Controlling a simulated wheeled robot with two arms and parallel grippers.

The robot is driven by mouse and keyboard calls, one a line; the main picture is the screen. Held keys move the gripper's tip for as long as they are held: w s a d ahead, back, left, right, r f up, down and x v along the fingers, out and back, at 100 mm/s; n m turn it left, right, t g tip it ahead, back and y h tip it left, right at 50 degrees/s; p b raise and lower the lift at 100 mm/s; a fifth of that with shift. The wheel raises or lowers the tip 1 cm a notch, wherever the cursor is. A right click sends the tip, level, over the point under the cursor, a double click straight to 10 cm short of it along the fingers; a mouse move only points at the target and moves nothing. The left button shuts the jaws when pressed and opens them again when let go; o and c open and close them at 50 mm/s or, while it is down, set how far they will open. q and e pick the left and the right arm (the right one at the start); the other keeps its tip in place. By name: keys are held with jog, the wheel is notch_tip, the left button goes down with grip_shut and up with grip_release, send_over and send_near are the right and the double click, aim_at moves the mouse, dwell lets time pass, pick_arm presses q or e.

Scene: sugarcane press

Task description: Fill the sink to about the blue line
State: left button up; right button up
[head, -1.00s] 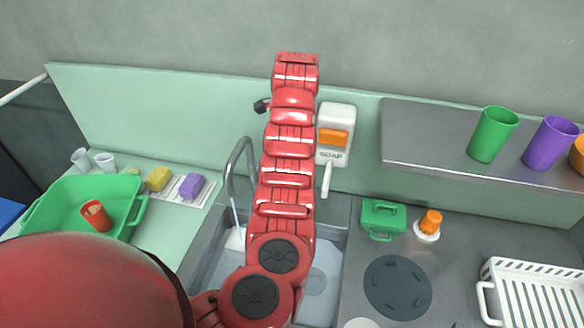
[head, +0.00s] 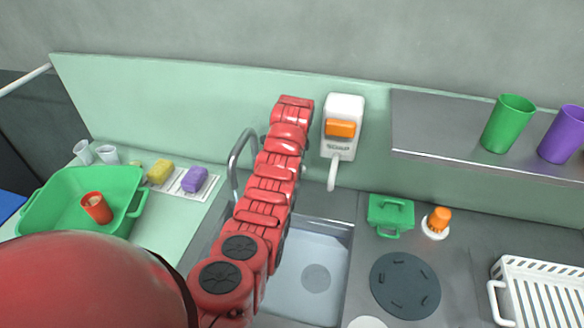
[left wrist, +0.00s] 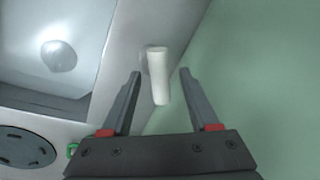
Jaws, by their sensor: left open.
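The sink (head: 300,295) is in the lower middle of the head view, partly behind my left arm. Its round drain shows through a pale bottom, and it also shows at the upper left of the left wrist view (left wrist: 40,25). I cannot make out a blue line. The grey curved tap (head: 236,165) stands at the sink's back left. My left gripper (left wrist: 160,74) is open. A short white cylinder (left wrist: 159,85) is in line between its fingers; I cannot tell whether it is the tap's handle or at what depth it is. The right gripper is not in view.
A white soap dispenser (head: 344,112) with a hanging spout is on the wall. A green tub (head: 60,195) and sponges are left. A green box (head: 390,213), orange-topped stopper (head: 438,220), dark disc (head: 405,285) and white rack (head: 545,290) are right. A shelf (head: 440,140) holds cups.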

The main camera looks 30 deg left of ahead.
pick_arm(q)
jog(key=shift+f, duration=0.55)
grip_shut()
jog(key=shift+w+a+f+m+b, duration=0.1)
jog(key=shift+m+b, duration=0.5)
jog(key=shift+m, duration=0.4)
jog(key=shift+m+h, duration=0.3)
jog(key=shift+m, duration=0.3)
